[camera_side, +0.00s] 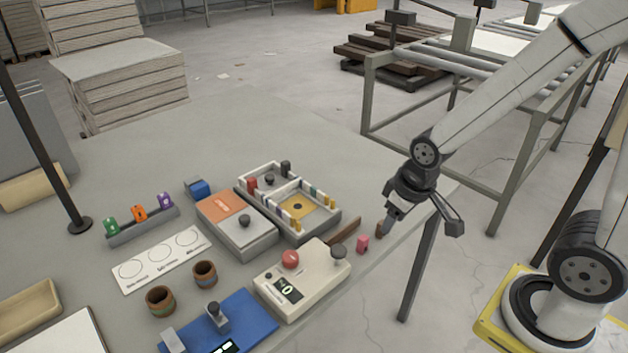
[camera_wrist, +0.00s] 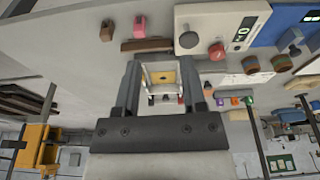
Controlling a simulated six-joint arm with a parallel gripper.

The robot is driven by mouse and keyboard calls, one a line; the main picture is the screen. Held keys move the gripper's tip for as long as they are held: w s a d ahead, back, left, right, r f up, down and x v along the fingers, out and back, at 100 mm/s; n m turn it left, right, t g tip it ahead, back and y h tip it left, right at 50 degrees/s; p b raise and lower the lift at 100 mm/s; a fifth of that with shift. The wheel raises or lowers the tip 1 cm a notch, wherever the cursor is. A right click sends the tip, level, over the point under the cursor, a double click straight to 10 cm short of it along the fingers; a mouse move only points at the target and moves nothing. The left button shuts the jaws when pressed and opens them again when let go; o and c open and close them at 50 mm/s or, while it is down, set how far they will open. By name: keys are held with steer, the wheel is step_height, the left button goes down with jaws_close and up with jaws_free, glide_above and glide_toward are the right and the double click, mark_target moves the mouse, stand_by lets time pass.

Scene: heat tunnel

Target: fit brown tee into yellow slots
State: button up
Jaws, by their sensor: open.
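A small brown piece (camera_side: 379,230), which looks like the brown tee, stands near the table's right edge in the side view. In the wrist view the brown piece (camera_wrist: 107,31) is ahead of and left of the jaws, not between them. Its exact shape is too small to tell. My gripper (camera_side: 388,223) is beside it in the side view, tilted; whether they touch is unclear. The jaws (camera_wrist: 161,62) are open and empty. A white tray (camera_side: 263,214) holds a yellow panel (camera_side: 298,206) with small yellow pieces along its sides; the slots themselves are not clear.
A pink piece (camera_side: 363,243) and a dark brown bar (camera_side: 344,231) lie close by, left of my gripper. A cream box with a red knob (camera_side: 291,259) and an orange-and-grey box (camera_side: 254,233) stand further left. The table edge is near.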

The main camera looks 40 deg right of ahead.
steer(key=w+d+f+n+g, duration=0.15)
steer(key=w+f+n, duration=0.25)
steer(key=w+n, duration=0.5)
steer(key=n+g, duration=0.1)
steer(key=n, duration=0.8)
glide_above(342, 229)
steer(key=f, duration=0.6)
steer(key=shift+a+f, duration=0.3)
steer(key=shift+f, duration=1.35)
steer(key=shift+s+f, duration=0.1)
steer(key=shift+d+f, duration=0.2)
steer(key=shift+f, duration=2.3)
steer(key=shift+f, duration=0.2)
jaws_close()
